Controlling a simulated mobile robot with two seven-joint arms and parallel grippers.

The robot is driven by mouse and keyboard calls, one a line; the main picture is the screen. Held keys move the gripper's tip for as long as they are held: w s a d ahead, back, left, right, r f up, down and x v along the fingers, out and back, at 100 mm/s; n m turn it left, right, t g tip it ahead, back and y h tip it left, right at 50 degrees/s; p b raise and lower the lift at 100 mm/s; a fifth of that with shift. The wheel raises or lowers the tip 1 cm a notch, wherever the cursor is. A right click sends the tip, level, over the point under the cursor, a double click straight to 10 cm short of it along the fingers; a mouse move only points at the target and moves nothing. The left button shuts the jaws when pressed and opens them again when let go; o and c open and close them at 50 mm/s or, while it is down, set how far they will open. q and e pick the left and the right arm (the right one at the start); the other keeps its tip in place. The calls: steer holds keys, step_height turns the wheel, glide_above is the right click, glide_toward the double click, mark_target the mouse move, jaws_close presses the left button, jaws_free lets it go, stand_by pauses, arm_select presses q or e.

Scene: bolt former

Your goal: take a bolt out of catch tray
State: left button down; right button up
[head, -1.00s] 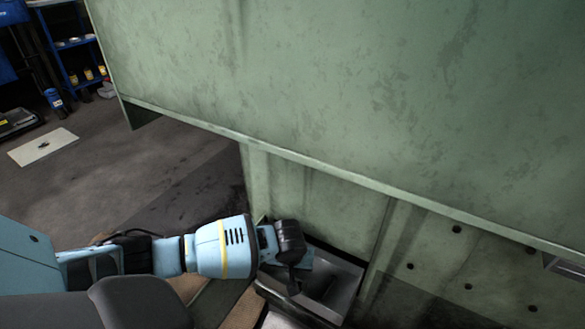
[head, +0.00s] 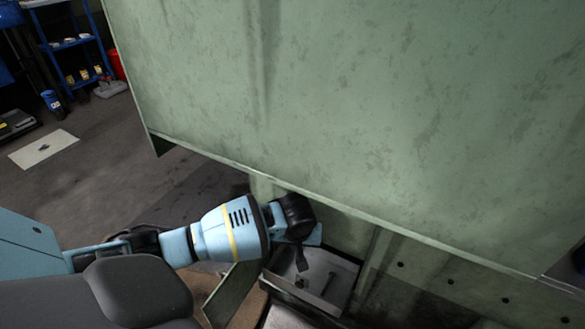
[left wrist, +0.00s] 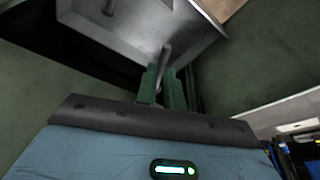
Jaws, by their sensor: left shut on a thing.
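The catch tray (head: 338,268) is a grey metal box at the foot of the green machine, and its inside shows from above. My left gripper (left wrist: 163,88) has green fingers, shut on a grey bolt (left wrist: 164,55) that sticks out beyond the tips. In the head view the left gripper (head: 303,265) is over the tray's left part, and the held bolt is hard to make out there. The tray (left wrist: 140,28) lies beyond the fingertips in the left wrist view. Another bolt (left wrist: 109,6) is in it. My right gripper is not in view.
The large green machine panel (head: 350,120) overhangs just behind and above the tray, close to my left wrist. Open floor (head: 110,175) lies at the left, with a blue shelf (head: 68,45) far back.

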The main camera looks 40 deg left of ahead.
arm_select(q)
steer(key=s+d+p, duration=0.1)
steer(key=d+p, duration=0.2)
steer(key=d, duration=1.5)
steer(key=shift+d+f, duration=0.25)
steer(key=shift+d, duration=0.1)
